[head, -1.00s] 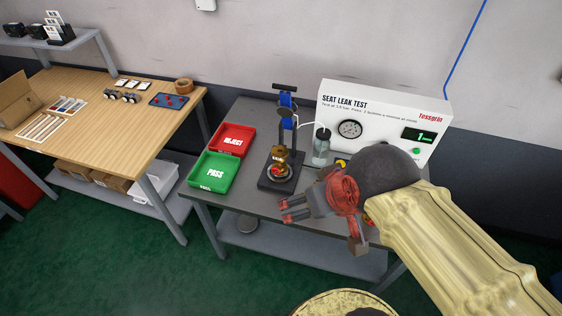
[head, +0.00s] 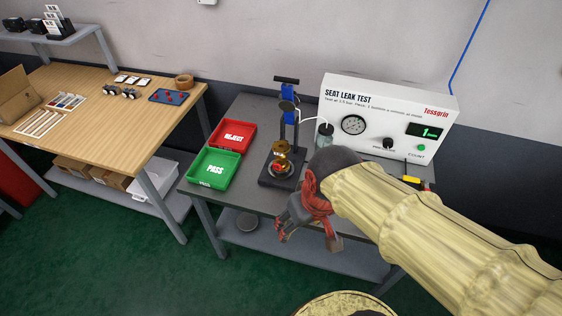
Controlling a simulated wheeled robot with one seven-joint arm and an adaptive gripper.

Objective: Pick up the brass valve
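The brass valve (head: 281,149) sits upright in the small test stand (head: 277,182) on the grey bench, with a red part low on its front. The stand's blue post and black clamp handle (head: 287,79) rise behind and above it. My gripper (head: 311,238) hangs in front of the bench, below and to the right of the valve. Its fingers look spread, with nothing seen between them. It is apart from the valve.
A red REJECT tray (head: 233,133) and green PASS tray (head: 214,167) lie left of the stand. A clear jar (head: 324,142) and the white leak tester (head: 387,103) stand behind. A yellow-handled tool (head: 413,181) lies right. A wooden table (head: 140,115) is at left.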

